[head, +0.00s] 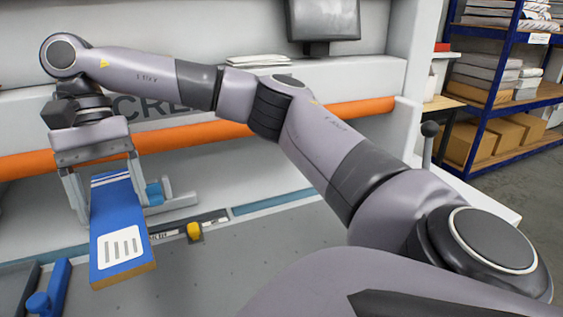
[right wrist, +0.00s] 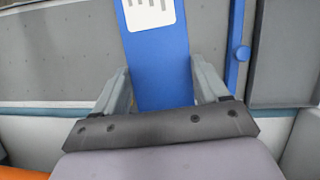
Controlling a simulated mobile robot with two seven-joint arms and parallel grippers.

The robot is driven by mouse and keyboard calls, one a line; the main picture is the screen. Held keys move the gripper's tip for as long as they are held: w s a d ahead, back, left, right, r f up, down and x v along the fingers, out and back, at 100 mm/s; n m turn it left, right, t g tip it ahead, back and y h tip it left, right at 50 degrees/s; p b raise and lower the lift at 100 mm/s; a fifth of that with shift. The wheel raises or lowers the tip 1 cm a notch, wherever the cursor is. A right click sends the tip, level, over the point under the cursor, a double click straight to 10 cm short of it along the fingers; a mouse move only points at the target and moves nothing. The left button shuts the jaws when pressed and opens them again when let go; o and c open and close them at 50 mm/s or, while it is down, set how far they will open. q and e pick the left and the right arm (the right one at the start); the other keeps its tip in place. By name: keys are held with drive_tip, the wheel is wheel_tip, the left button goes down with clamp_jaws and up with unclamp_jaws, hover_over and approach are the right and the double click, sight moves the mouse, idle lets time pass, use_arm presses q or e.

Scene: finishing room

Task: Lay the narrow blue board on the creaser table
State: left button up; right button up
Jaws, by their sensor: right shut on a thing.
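The narrow blue board (head: 118,213) has a white label with dark bars, white stripes at its far end and a brown near edge. My right gripper (head: 108,206) is shut on it, one finger at each long side. The board also shows between the fingers in the right wrist view (right wrist: 162,62), running away from the gripper. It is over the grey creaser table (head: 285,262), at the left of the head view. I cannot tell whether it touches the surface. My left gripper is not in view.
A blue bar with a knob (head: 49,290) lies left of the board. A yellow slider (head: 194,231) sits on a ruled rail to its right. An orange roller (head: 350,110) crosses behind. The table's middle is clear. Blue shelving (head: 490,103) with boxes stands at the right.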

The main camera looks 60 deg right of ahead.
drive_tip(key=r, duration=0.1)
drive_tip(key=w+r+m, duration=0.1)
drive_tip(key=r, duration=0.1)
drive_tip(key=shift+d+r+y, duration=0.2)
drive_tip(key=shift+r+y, duration=0.05)
drive_tip(key=shift+y, duration=0.15)
wheel_tip(320, 180, down, 4)
drive_tip(key=shift+s+b, duration=0.1)
drive_tip(key=shift+b, duration=0.9)
hover_over(146, 290)
drive_tip(key=w, duration=0.1)
drive_tip(key=f, duration=0.7)
drive_tip(key=d+f, duration=0.1)
drive_tip(key=f, duration=0.3)
wheel_tip(146, 290, down, 5)
drive_tip(key=shift+f+p, duration=0.1)
drive_tip(key=shift+p, duration=0.35)
drive_tip(key=shift+a, duration=0.1)
drive_tip(key=shift+f, duration=0.2)
drive_tip(key=o, duration=1.1)
drive_tip(key=shift+r, duration=0.1)
drive_tip(key=shift+c, duration=0.2)
